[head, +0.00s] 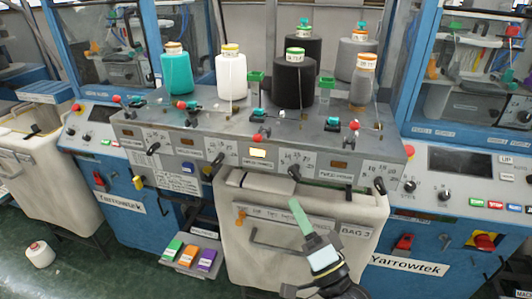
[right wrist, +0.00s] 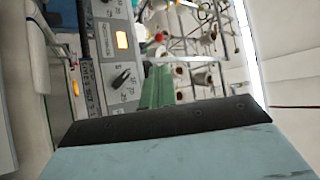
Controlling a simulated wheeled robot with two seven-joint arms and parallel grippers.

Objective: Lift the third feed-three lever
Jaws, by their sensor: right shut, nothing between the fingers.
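A grey feed panel (head: 250,165) carries a row of black levers on dial plates. Counting from the left, they are the first (head: 153,149), second (head: 218,159), third (head: 294,173) and fourth (head: 380,186). My right gripper (head: 296,205), with pale green fingers, is shut and empty. In the head view its tips show just below the third lever, apart from it in the picture; the depth gap is unclear. In the right wrist view the green fingers (right wrist: 158,88) point at the panel, and a black lever (right wrist: 121,79) shows beside them. My left gripper is not in view.
A cream bag bin (head: 365,225) marked BAG 3 stands below the panel, under my right gripper. Yarn cones (head: 231,76) and red-knobbed fittings stand on the top. A lit amber display (head: 257,153) sits mid-panel. Blue machines flank both sides.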

